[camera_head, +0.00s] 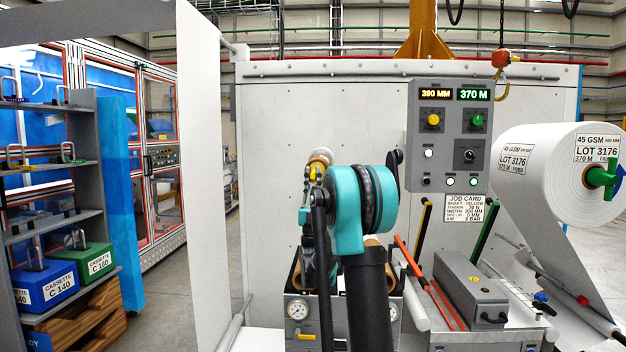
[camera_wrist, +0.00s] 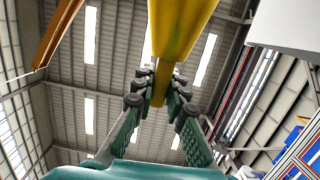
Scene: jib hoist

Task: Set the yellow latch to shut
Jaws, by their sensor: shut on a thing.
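A yellow bar-like part, which I take to be the yellow latch (camera_wrist: 180,28), fills the top middle of the wrist view. My gripper (camera_wrist: 161,88) has its green fingers closed on the lower, narrower end of it. In the head view a small yellow part (camera_head: 313,174) shows beside a round tan end at the upper left of my teal arm joint. My arm hides most of the gripper there, and the latch's exact setting cannot be told.
A grey control panel (camera_head: 449,136) stands right of my arm, with a job card (camera_head: 463,208) below it. A large white roll (camera_head: 560,172) is at the right. A shelf of cassettes (camera_head: 65,215) stands at the left. A pressure gauge (camera_head: 297,310) sits low, close to my arm.

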